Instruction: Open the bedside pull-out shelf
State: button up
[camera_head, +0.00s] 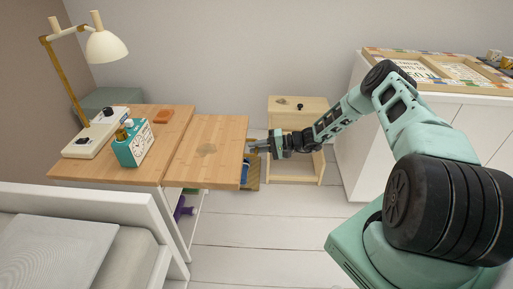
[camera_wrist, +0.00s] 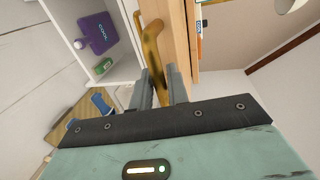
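The bedside pull-out shelf (camera_head: 214,147) is a light wood panel extending to the right from the bedside table (camera_head: 180,120). A gap line and a small step separate them. In the wrist view, a curved brass handle (camera_wrist: 151,45) stands on the wooden front edge (camera_wrist: 177,40). My gripper (camera_head: 256,147) is at the shelf's right edge in the head view. In the wrist view, the two fingers of my gripper (camera_wrist: 160,82) lie on either side of the handle's lower part and appear closed on it. The handle is hidden in the head view.
A wooden stand (camera_head: 297,106) is behind my gripper, a white cabinet (camera_head: 360,150) at right, the bed (camera_head: 70,240) at front left.

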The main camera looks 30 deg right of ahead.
jog(key=v, duration=1.7)
jog(key=shift+d+p, duration=0.2)
jog(key=shift+p, duration=0.1)
jog(key=shift+s+r, duration=0.1)
